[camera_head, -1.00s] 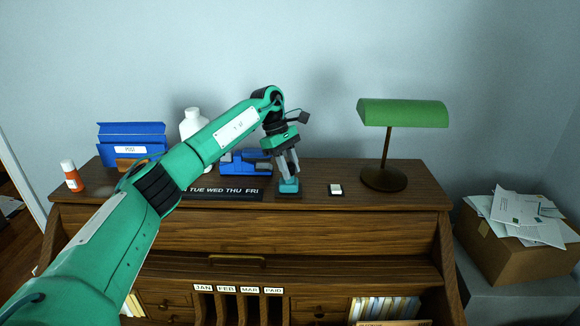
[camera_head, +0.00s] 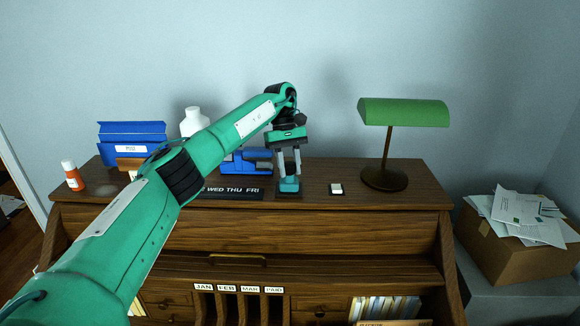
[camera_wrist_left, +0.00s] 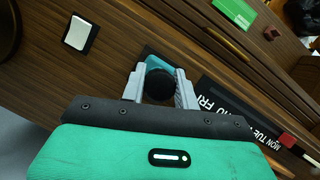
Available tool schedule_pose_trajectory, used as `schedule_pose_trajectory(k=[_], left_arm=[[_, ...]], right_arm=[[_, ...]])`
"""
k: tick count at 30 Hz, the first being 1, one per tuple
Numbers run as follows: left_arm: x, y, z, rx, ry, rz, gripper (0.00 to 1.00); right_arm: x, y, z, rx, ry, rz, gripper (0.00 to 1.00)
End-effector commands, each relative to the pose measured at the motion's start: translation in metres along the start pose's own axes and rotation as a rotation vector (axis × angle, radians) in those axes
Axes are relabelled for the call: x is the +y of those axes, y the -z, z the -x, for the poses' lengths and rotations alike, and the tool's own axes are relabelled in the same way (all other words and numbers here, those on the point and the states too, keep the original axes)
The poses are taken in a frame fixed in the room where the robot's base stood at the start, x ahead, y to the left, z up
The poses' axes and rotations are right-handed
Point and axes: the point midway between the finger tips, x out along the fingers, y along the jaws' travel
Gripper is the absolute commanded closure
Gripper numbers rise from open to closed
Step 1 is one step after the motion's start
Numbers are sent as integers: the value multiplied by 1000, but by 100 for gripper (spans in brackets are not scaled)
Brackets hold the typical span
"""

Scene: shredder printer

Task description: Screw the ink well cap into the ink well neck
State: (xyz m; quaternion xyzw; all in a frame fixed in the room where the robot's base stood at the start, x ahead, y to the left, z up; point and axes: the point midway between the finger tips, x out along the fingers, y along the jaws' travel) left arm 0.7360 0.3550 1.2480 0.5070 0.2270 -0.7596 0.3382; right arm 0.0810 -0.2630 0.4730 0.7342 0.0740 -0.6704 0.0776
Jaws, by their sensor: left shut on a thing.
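The teal ink well (camera_head: 289,186) stands on a dark base on top of the desk, near the middle of the head view. In the left wrist view, part of its teal body (camera_wrist_left: 157,63) shows behind a round black cap (camera_wrist_left: 159,84). My left gripper (camera_head: 289,178) points down over the ink well, with its fingers shut on the cap from both sides. The cap sits at or just above the neck; the neck itself is hidden, so I cannot tell how deep the cap sits. My right gripper is in neither view.
A weekday strip (camera_head: 232,192) lies left of the ink well, with a blue device (camera_head: 246,160) behind it. A white switch on a black plate (camera_head: 337,189) and a green lamp (camera_head: 402,113) stand to the right. A white bottle (camera_head: 194,121) is partly behind my arm.

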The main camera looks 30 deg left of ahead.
Motion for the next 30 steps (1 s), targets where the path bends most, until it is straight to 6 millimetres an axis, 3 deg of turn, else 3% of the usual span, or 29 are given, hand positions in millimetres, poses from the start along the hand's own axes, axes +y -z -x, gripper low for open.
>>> schedule_pose_trajectory(k=[10, 22, 30], left_arm=[[-2, 0, 2, 2, 127, -299, 100], [-2, 1, 2, 2, 144, -343, 100], [-3, 1, 2, 2, 205, -490, 100]], right_arm=[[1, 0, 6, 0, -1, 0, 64], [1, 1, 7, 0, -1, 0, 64], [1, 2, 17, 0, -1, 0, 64]])
